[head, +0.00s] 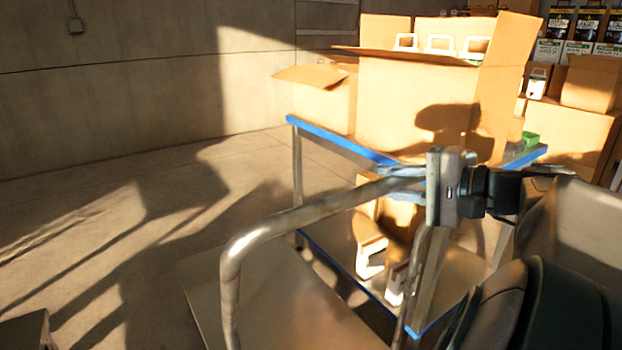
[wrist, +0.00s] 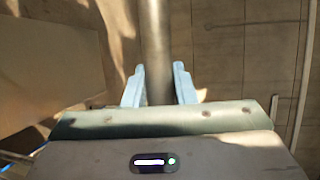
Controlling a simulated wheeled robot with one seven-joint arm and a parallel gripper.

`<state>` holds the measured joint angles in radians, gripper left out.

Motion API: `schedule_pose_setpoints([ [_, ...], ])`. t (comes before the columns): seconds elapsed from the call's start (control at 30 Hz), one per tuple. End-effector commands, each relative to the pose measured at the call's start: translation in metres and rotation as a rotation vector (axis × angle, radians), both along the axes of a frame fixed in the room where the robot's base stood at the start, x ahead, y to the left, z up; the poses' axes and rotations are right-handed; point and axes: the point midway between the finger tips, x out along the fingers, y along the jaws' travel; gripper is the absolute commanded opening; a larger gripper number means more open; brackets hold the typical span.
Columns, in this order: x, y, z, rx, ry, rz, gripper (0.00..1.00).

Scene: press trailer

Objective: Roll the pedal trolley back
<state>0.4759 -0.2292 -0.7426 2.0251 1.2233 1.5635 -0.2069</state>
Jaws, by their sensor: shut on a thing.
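The trolley's bent metal tube handle (head: 300,215) rises in the near middle of the head view, above a flat beige deck (head: 265,295). My gripper (head: 402,172) is at the upper right end of the handle. In the wrist view its two pale blue fingers (wrist: 158,70) lie on either side of the tube (wrist: 156,35), shut on it. The trolley's wheels and any pedal are not visible. My arm hides part of the right side.
A blue-edged two-level metal stand (head: 345,143) is just behind the handle, bearing an open cardboard box (head: 410,105). I cannot tell whether it joins the trolley. More boxes (head: 575,125) stand at the back right.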

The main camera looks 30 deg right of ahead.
Motion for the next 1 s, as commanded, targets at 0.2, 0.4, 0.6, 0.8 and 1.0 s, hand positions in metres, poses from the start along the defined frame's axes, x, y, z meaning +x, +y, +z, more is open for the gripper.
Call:
schedule_pose_setpoints([
  [0.2, 0.001, 0.0, -0.001, -0.001, 0.002, -0.003, 0.0],
  [0.4, 0.001, 0.0, 0.0, 0.0, 0.001, 0.0, 0.46],
  [0.6, -0.001, -0.001, 0.001, -0.001, 0.0, -0.002, 0.46],
  [0.8, -0.021, -0.012, 0.006, -0.001, -0.001, -0.005, 0.46],
  [1.0, -0.064, -0.034, 0.014, -0.002, 0.002, -0.008, 0.46],
])
